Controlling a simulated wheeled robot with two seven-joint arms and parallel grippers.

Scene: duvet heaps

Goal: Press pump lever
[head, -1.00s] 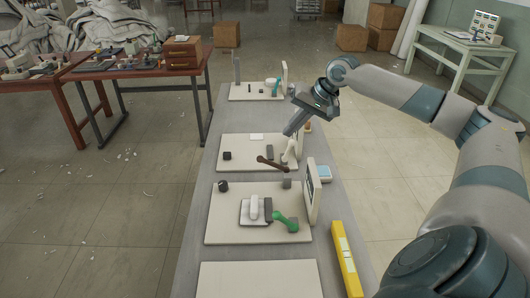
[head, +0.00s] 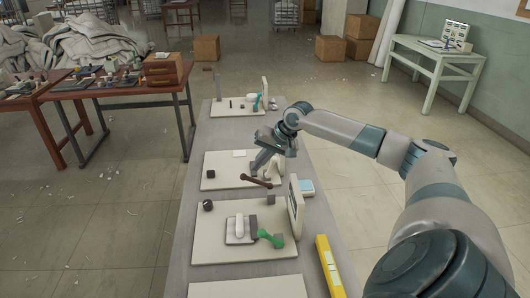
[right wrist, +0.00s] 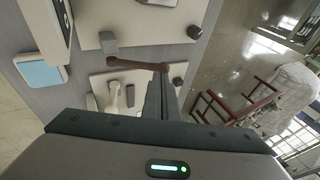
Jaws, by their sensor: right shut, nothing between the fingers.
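A dark brown lever (head: 257,181) lies roughly level over the front part of the middle cream board (head: 212,184). It also shows in the right wrist view (right wrist: 135,63), with one end close to my fingertips. A white fitting (right wrist: 115,97) stands beside the fingers and is partly hidden by my gripper in the head view. My left gripper is not in view.
A nearer board (head: 206,246) carries a green lever (head: 270,238), a white part and an upright panel (head: 295,205). A black knob (head: 208,205) stands at its back left. A yellow bar (head: 329,268) lies at the grey table's right edge. Another fitted board (head: 228,112) lies farther back.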

